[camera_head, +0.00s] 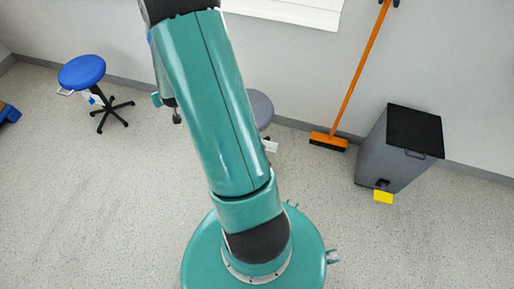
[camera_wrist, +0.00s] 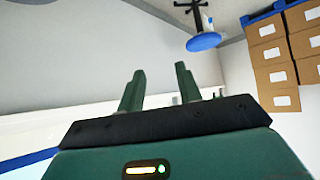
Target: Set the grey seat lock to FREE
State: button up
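A grey stool (camera_head: 261,108) stands by the wall in the head view, mostly hidden behind my arm. A small white piece (camera_head: 270,146) shows just below its seat, at the arm's edge. I cannot make out the lock, its setting or any lettering. My gripper (camera_wrist: 160,74) shows in the wrist view with its two green fingers apart and nothing between them. The grey stool does not show in the wrist view. A blue stool (camera_head: 82,71) stands farther left, and it also appears upside down in the wrist view (camera_wrist: 203,41).
An orange broom (camera_head: 358,73) leans on the wall right of the grey stool. A grey bin (camera_head: 392,152) with a yellow pedal (camera_head: 383,197) stands at the right. Cardboard boxes (camera_wrist: 268,57) show in the wrist view. The speckled floor (camera_head: 90,200) at left is clear.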

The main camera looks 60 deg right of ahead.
jog(key=s+d+f+m+h, duration=0.2)
jog(key=s+d+f, duration=0.2)
jog(key=f, duration=0.4)
jog(key=s+d+f+m+g+h, duration=0.1)
jog(key=s+d+f+m, duration=0.1)
jog(key=s+d+f, duration=0.45)
jog(key=s+d+f+m+h, duration=0.1)
jog(key=s+f+h, duration=0.15)
jog(key=f, duration=0.75)
jog(key=s+a+f+m+g+h, duration=0.2)
jog(key=s+a+f+m+g, duration=0.1)
jog(key=s+f, duration=0.5)
jog(key=s+a+f+m+g+h, duration=0.1)
jog(key=s+a+f+m+g, duration=0.15)
jog(key=s+f, duration=0.6)
jog(key=s+d+r+x, duration=0.1)
jog(key=x, duration=1.1)
jog(key=shift+r, duration=0.2)
grip_shut()
